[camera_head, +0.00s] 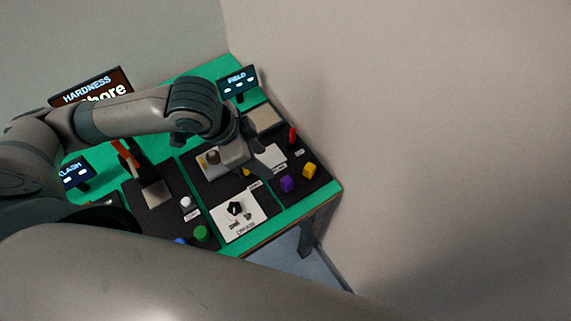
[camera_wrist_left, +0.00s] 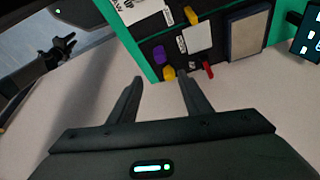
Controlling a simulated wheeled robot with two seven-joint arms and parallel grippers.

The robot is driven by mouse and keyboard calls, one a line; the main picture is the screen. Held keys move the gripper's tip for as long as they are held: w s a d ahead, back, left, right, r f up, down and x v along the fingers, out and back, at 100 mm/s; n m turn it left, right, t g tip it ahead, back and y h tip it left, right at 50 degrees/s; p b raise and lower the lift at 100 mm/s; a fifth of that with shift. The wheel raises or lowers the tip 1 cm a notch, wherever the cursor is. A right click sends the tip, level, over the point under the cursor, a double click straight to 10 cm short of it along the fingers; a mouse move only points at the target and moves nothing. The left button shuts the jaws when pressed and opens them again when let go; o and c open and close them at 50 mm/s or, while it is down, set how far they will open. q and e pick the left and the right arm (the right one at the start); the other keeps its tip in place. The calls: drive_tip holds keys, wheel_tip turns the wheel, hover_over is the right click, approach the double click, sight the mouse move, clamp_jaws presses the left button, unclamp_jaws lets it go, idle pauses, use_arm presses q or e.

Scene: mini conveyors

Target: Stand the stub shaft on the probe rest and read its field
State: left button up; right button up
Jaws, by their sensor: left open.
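My left gripper (camera_head: 262,158) is open over the right part of the bench. In the left wrist view its two fingers (camera_wrist_left: 160,82) are apart with nothing between them. The field display (camera_head: 238,83) stands at the back of the bench; it also shows in the left wrist view (camera_wrist_left: 306,40). I cannot tell for sure which piece is the stub shaft. A small brownish piece (camera_head: 213,157) sits on a light plate left of the gripper. A red upright piece (camera_head: 292,135) stands to its right. The probe rest cannot be made out for sure.
A purple piece (camera_head: 287,184) and a yellow piece (camera_head: 309,171) stand near the front right edge. A beige pad (camera_head: 264,118) lies behind the gripper. A white sheet (camera_head: 255,217) with a black knob lies in front. A hardness display (camera_head: 92,88) stands back left. A wall borders the right.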

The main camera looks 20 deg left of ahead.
use_arm(q)
drive_tip(key=shift+w+a, duration=0.15)
drive_tip(key=shift+w, duration=0.1)
drive_tip(key=shift+s+r, duration=0.1)
drive_tip(key=shift+s, duration=0.05)
drive_tip(key=b, duration=0.2)
approach(287, 179)
drive_tip(key=x, duration=0.5)
drive_tip(key=shift+f, duration=0.3)
drive_tip(key=shift+f, duration=0.1)
